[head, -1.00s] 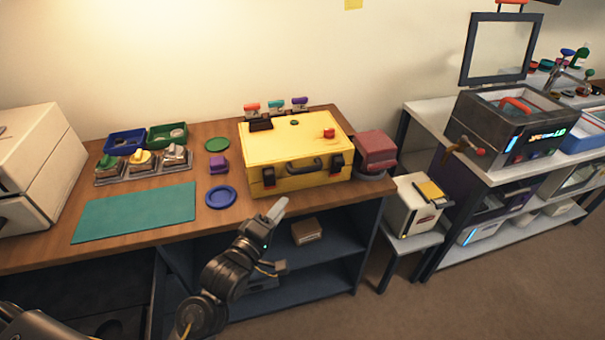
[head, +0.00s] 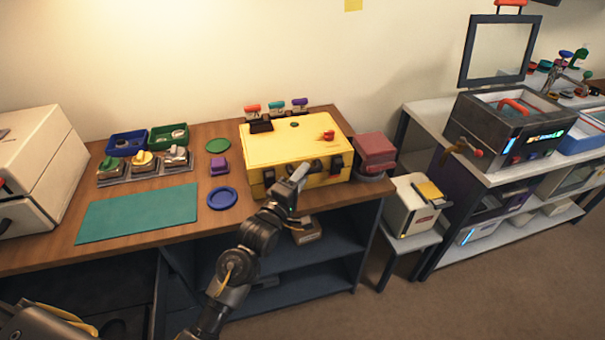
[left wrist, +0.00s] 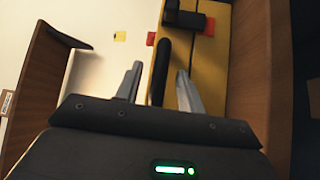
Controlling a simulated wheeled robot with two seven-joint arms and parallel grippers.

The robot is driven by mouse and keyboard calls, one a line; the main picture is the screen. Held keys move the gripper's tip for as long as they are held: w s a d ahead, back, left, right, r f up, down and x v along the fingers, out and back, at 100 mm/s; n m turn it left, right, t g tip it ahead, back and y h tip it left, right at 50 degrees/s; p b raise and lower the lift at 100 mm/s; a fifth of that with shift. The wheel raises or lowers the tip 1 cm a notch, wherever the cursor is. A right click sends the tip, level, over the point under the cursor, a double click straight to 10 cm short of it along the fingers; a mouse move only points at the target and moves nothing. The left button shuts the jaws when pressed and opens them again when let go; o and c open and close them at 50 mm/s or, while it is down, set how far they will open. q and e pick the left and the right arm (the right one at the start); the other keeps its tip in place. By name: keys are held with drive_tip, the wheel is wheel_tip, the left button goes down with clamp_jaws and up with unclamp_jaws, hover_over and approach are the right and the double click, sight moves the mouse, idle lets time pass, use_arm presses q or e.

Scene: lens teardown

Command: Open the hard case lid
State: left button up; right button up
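The yellow hard case (head: 290,145) stands on the wooden bench with its lid shut. Its front has two dark latches, one on the left (head: 269,177) and one on the right (head: 337,164). My left gripper (head: 301,172) is at the case's front, covering most of the carry handle. In the left wrist view, my left gripper (left wrist: 160,78) has its fingers apart, with the dark handle (left wrist: 162,62) showing between them. Contact with the handle cannot be told. A dark and red latch (left wrist: 190,20) shows beyond on the yellow case front (left wrist: 209,70). My right gripper is not in view.
A blue ring dish (head: 222,198), a purple block (head: 220,166) and a teal mat (head: 138,213) lie left of the case. A red box (head: 375,148) is close on its right. Small coloured-handled items (head: 276,108) stand behind it.

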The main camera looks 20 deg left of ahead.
use_arm(q)
drive_tip(key=shift+w+d, duration=0.1)
drive_tip(key=shift+w, duration=0.35)
drive_tip(key=shift+c, duration=0.3)
clamp_jaws()
